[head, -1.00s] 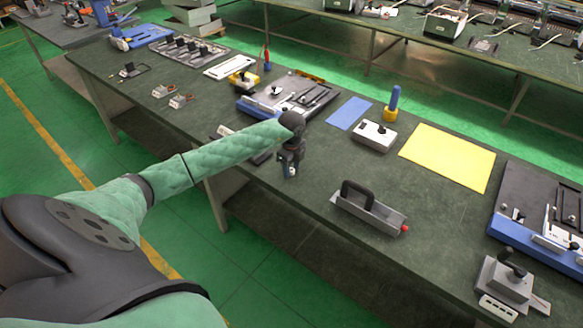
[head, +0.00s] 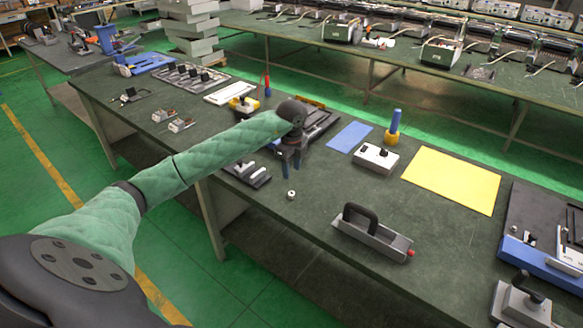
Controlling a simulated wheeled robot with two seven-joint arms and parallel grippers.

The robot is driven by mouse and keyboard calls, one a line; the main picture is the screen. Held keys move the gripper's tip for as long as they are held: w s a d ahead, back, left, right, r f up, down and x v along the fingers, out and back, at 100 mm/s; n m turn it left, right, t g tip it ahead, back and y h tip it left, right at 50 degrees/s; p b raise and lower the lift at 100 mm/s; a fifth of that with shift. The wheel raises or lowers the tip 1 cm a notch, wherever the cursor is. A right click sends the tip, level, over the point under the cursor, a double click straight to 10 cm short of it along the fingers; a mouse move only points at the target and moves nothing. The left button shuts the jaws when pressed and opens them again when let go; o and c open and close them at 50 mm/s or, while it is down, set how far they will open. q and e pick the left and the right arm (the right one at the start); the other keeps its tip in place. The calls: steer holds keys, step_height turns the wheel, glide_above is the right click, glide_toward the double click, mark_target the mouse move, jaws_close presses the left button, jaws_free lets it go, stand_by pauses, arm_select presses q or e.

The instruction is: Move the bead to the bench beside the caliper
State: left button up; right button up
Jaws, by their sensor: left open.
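The bead (head: 291,194) is a small pale, short cylinder with a dark centre. It stands on the green bench top (head: 310,215) near the front edge. My left gripper (head: 291,167) is open and empty, pointing down just behind and above the bead, apart from it. A dark holder with light, long pieces (head: 247,173) lies to the left of the bead, partly behind my left forearm. I cannot tell for sure whether the caliper is among these pieces. My right gripper is not in view.
A grey metal tray with a black handle (head: 372,233) stands to the right of the bead. A white switch box (head: 375,158), a blue mat (head: 349,136) and a yellow mat (head: 451,180) lie farther back. The bench between bead and tray is clear.

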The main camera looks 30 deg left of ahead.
arm_select(q)
steer(key=shift+r, duration=0.9)
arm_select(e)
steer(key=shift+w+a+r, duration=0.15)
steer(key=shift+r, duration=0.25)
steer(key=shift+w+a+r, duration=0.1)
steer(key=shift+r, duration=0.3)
